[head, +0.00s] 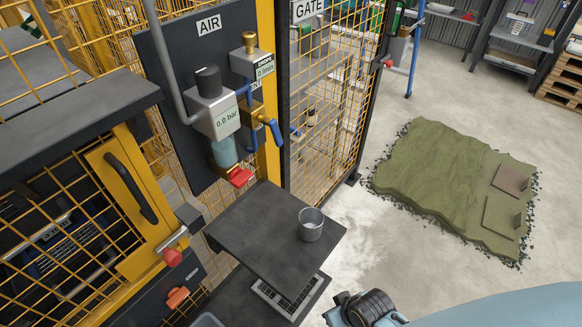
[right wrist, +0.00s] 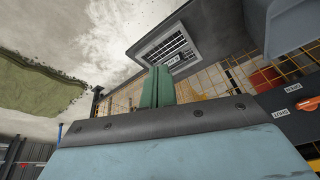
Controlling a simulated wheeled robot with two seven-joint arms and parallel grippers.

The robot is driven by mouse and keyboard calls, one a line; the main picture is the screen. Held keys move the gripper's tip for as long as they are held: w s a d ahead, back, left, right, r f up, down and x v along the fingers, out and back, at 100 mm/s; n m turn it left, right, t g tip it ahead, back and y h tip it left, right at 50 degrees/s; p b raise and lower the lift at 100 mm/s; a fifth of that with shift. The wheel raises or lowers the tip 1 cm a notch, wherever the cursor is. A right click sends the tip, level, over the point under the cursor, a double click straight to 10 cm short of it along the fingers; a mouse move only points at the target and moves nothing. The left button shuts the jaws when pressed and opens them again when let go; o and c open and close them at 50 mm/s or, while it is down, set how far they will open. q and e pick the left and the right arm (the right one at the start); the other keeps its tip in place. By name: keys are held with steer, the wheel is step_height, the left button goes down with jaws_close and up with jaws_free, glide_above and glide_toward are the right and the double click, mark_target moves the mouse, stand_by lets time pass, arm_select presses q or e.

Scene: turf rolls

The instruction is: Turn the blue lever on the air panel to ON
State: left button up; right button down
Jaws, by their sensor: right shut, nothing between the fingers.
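The dark air panel (head: 165,62) carries the sign AIR (head: 209,26) and stands at the upper left of the head view. The blue lever (head: 274,132) sits on a brass valve (head: 254,107) at the panel's right side and slants down to the right. Lettering above the valve is partly hidden. A grey regulator (head: 212,112) reads 0.0 bar, and a flow meter (head: 264,70) reads 0 l/min. My right gripper (right wrist: 157,72) shows in the right wrist view with its green fingers shut and empty, away from the lever. My left gripper is not in view.
A dark shelf (head: 250,218) with a metal cup (head: 311,224) juts out below the panel. A yellow mesh gate (head: 330,100) stands right of the lever. A turf patch (head: 430,175) lies on open concrete floor at the right. A yellow-framed cage is at the left.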

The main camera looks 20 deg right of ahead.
steer(key=w+a+r+m+t+y+p, duration=0.1)
steer(key=w+r+m+t+y, duration=0.2)
steer(key=w+r, duration=0.6)
steer(key=w+a+r+m+t+y+p, duration=0.1)
steer(key=w+r+m+t, duration=0.35)
steer(key=r, duration=0.85)
steer(key=w+d+r+m+t+h, duration=0.1)
steer(key=w+d+r+m+t, duration=0.25)
steer(key=r, duration=0.25)
steer(key=w+d+r+m+t+h, duration=0.1)
steer(key=w+d+r+m+t, duration=0.3)
steer(key=r, duration=0.3)
steer(key=w+a+p, duration=0.1)
steer(key=w+a, duration=0.5)
steer(key=w, duration=0.2)
steer(key=shift+a+f+n+y+p, duration=0.25)
steer(key=shift+f+n+y+p, duration=0.05)
steer(key=shift+n+y+p, duration=0.1)
